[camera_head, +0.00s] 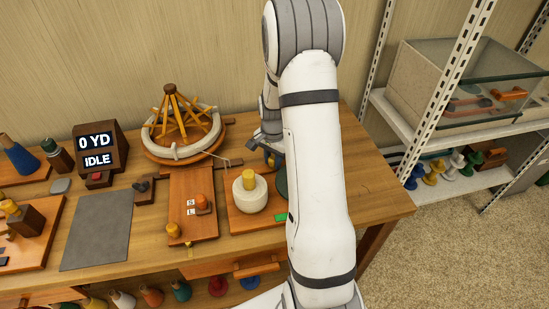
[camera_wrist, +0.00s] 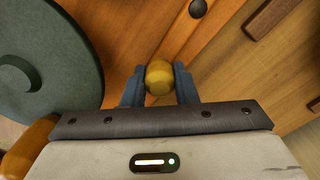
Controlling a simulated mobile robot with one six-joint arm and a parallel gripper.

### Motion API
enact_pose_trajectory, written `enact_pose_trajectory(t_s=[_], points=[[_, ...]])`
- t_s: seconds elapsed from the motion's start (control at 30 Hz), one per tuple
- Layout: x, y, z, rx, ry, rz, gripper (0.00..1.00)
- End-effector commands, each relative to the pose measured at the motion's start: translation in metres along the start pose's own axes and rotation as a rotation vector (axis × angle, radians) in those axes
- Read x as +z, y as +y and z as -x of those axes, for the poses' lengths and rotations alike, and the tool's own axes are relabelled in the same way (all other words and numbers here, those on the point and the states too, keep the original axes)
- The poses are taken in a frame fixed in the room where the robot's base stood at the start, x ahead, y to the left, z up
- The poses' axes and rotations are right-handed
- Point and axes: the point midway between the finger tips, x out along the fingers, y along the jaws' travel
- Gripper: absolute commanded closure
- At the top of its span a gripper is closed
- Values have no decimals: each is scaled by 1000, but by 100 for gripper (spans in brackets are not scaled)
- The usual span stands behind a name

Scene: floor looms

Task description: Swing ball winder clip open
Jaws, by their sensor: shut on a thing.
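The ball winder's orange base (camera_head: 236,219) stands on the table, carrying a white cone (camera_head: 250,198) with a yellow top and a dark green disc partly behind my arm. The green disc (camera_wrist: 72,82) fills the left of the wrist view. A round yellow knob (camera_wrist: 159,77) sits between the fingers of my gripper (camera_wrist: 160,88), which is shut on it. It looks like the knob of the clip, but the clip's arm is hidden or unclear. In the head view my gripper (camera_head: 270,155) is behind the cone, mostly hidden by my arm.
A wooden swift (camera_head: 170,155) with a pale yarn ring stands left of the winder. A display box (camera_head: 117,158) reads "0 YD" and "IDLE". Metal shelves (camera_head: 402,117) stand at right.

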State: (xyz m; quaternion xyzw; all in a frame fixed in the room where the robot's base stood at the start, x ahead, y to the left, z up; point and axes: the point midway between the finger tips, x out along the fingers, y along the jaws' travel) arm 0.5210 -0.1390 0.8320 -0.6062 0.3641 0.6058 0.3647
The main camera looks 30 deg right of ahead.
Motion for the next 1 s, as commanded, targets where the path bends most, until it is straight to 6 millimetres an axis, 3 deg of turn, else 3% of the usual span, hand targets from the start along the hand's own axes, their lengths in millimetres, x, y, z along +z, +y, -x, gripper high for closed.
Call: enact_pose_trajectory(t_s=[0.77, 0.8, 1.0], points=[[6, 9, -1, 6, -6, -111, 100], [6, 9, -1, 7, -7, -111, 72], [5, 9, -1, 5, -5, -111, 56]])
